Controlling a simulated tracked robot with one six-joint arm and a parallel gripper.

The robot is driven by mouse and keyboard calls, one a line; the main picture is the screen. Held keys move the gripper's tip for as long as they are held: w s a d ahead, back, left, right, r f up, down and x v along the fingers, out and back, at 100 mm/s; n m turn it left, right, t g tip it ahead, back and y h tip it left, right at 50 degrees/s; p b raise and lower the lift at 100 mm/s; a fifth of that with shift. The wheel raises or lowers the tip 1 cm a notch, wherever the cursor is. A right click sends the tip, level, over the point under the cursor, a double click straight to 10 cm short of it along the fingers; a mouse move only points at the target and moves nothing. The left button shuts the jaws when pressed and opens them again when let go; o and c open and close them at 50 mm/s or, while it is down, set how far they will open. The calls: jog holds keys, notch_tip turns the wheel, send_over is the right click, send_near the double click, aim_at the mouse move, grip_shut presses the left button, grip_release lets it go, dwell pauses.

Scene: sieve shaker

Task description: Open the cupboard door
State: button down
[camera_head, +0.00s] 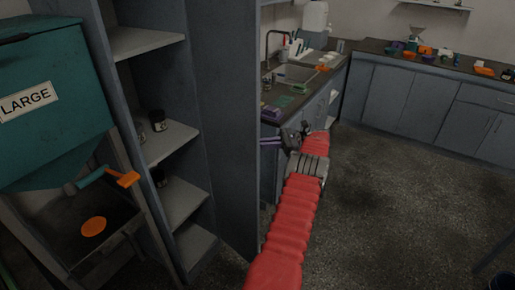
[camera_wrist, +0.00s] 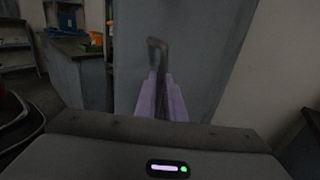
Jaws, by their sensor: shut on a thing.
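The tall blue-grey cupboard (camera_head: 110,30) stands left of centre in the head view. Its door (camera_head: 225,120) stands open, with the shelves showing beside it. In the wrist view, the door's face (camera_wrist: 195,60) fills the middle. A dark bar handle (camera_wrist: 157,45) stands out from it. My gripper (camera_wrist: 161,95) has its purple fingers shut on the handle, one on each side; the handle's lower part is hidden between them. In the head view, my gripper (camera_head: 268,142) is at the door's right edge, and the handle is hidden.
Shelves inside the cupboard hold dark jars (camera_head: 158,121). A teal machine marked LARGE (camera_head: 50,120) stands at the left. A counter with a sink (camera_head: 293,73) lies behind my gripper. Dark floor (camera_head: 400,190) to the right is mostly clear.

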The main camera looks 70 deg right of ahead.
jog(key=shift+w+d+r, duration=0.15)
jog(key=shift+w, duration=0.15)
jog(key=c, duration=1.9)
grip_release()
jog(key=shift+w, duration=0.1)
jog(key=shift+c, duration=0.2)
jog(key=shift+o, duration=0.5)
jog(key=shift+a, duration=0.2)
